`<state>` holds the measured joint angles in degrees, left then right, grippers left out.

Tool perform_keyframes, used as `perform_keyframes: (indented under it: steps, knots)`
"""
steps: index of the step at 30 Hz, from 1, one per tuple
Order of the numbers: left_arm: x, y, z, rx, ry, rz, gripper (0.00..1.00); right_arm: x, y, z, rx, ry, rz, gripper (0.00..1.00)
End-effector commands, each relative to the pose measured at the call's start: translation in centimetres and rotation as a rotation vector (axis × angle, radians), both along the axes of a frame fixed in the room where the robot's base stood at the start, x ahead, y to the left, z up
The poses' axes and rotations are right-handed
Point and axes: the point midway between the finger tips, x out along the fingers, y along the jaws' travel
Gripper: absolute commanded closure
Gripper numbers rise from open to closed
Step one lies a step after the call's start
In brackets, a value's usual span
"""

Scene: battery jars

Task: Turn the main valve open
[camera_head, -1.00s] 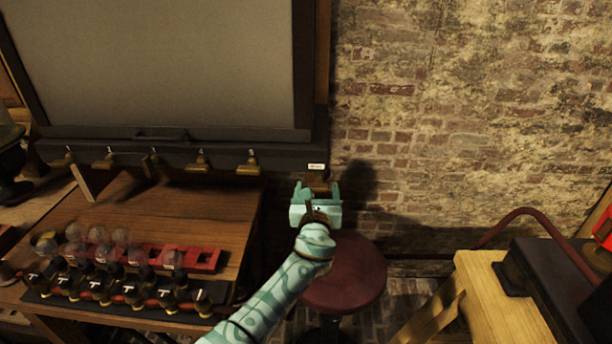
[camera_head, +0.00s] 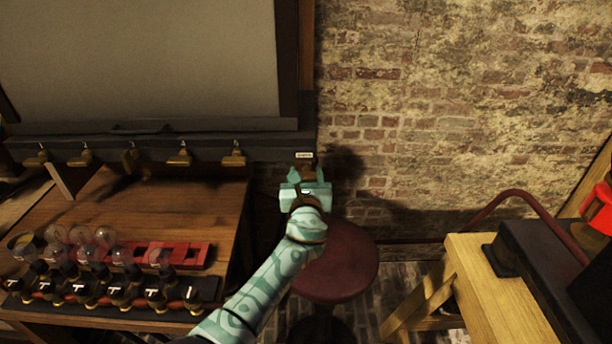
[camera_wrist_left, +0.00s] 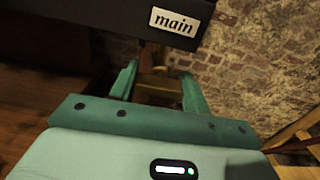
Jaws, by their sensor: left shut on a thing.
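The main valve (camera_head: 305,175) hangs below the right end of the dark rail under the grey panel. Its white label reading "main" (camera_head: 304,155) is just above it and shows large in the left wrist view (camera_wrist_left: 181,22). My left gripper (camera_head: 305,170), teal, reaches up from below and is shut on the valve's brass-brown handle. In the left wrist view the handle (camera_wrist_left: 152,80) shows between the two fingers, partly dark, so its exact angle is hard to tell. My right gripper is not in view.
Several brass valves, such as one (camera_head: 233,155), hang along the rail to the left. A wooden bench (camera_head: 150,215) holds glass jars and a black switch strip (camera_head: 110,295). A red round stool (camera_head: 340,270) stands below my arm. A pale wooden table (camera_head: 490,290) is at right.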

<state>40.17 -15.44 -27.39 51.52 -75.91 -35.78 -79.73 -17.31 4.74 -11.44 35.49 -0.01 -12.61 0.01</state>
Motion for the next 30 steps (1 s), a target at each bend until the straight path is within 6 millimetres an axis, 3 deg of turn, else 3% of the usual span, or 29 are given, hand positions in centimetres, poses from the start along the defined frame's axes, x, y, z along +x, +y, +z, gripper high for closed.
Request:
perform_keyframes:
  steps: [21, 30]
  knots:
    - [0.0, 0.1, -0.4, -0.463, 0.002, 0.000, 0.76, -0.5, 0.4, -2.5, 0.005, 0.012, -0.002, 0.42]
    - [0.0, 0.2, -0.3, -0.575, 0.002, 0.000, 0.76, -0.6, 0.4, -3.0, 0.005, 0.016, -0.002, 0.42]
